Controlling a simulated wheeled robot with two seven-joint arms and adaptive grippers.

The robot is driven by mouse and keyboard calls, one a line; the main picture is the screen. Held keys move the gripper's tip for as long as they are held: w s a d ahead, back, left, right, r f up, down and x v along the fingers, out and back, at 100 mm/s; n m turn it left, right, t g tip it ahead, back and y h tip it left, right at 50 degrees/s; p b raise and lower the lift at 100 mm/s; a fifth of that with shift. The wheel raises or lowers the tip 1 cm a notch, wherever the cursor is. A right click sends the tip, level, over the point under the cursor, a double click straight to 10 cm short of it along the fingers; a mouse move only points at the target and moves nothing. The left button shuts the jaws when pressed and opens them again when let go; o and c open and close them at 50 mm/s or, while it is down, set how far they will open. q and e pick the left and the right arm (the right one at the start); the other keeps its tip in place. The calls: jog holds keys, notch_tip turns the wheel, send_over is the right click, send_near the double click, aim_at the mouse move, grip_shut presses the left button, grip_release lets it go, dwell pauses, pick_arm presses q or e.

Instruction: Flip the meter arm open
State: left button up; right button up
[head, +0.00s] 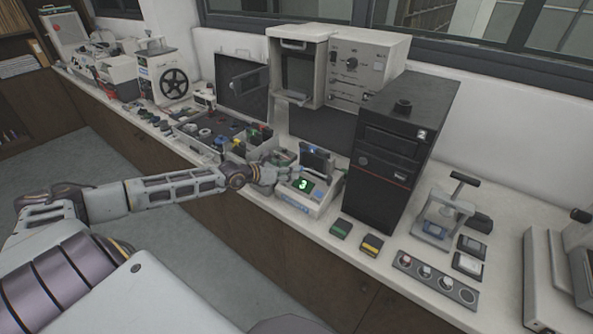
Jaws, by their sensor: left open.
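The meter (309,198) is a small white and pale blue unit near the front edge of the counter, with a green display reading 3. A dark part with a small blue light, which looks like the meter arm (318,160), stands at the meter's back; whether it is up or down is hard to tell. My left gripper (290,174) is open at the meter's left side, close to the display and below the dark part. Its fingertips are small in the picture, and I cannot tell whether they touch the meter. My right gripper is not in view.
A tall black tower marked 2 (392,165) stands right of the meter. A green-topped block (341,228) and a yellow-topped block (371,245) lie in front of it. A small press (441,215) and a strip of round holders (435,279) are further right. A parts tray (228,136) is left.

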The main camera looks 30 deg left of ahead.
pick_arm(q)
jog(key=shift+b+x, duration=0.35)
jog(key=shift+x, duration=1.6)
jog(key=shift+d, duration=0.1)
jog(key=shift+c, duration=0.2)
grip_shut()
